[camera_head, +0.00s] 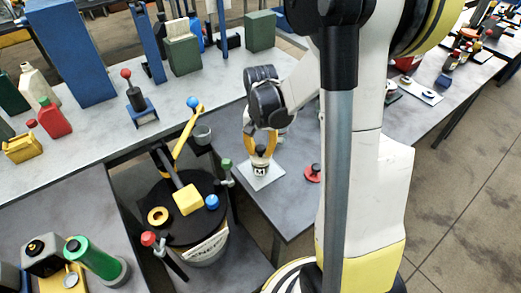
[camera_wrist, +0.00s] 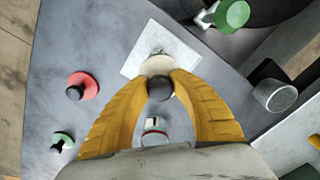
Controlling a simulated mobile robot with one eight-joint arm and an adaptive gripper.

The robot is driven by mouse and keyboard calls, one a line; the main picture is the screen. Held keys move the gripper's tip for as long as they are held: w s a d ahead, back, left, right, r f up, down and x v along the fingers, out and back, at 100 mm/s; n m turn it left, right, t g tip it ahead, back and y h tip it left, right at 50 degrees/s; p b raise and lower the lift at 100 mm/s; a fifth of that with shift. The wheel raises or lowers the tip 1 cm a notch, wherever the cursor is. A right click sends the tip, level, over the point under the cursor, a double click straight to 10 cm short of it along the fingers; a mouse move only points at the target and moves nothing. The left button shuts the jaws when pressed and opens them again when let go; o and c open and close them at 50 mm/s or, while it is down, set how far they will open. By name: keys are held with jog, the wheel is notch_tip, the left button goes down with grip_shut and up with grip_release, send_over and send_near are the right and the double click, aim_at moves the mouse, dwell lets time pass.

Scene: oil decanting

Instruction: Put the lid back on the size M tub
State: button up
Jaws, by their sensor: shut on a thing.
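The size M tub (camera_head: 259,170) is a small pale tub with a dark M label. It stands upright on a white square mat (camera_head: 274,180). My gripper (camera_head: 260,152) points down right over it, its yellow fingers shut on a lid by its dark knob (camera_wrist: 160,88). In the wrist view a cream round surface (camera_wrist: 157,65) shows just beyond the knob, over the mat. The fingers hide most of the lid and the tub's rim, so I cannot tell whether the lid touches the tub.
A red lid with a black knob (camera_wrist: 80,86) and a green one (camera_wrist: 62,141) lie on the grey table. A white-and-red item (camera_wrist: 154,131) shows between my fingers. A grey cup (camera_head: 202,134) and a green-handled valve (camera_head: 226,170) are left of the mat.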

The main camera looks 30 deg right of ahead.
dwell(0.8)
jog(key=o, duration=1.5)
jog(key=shift+o, duration=0.2)
jog(key=shift+r+p, duration=2.45)
jog(key=shift+r, duration=1.05)
grip_shut()
jog(key=shift+f, duration=0.2)
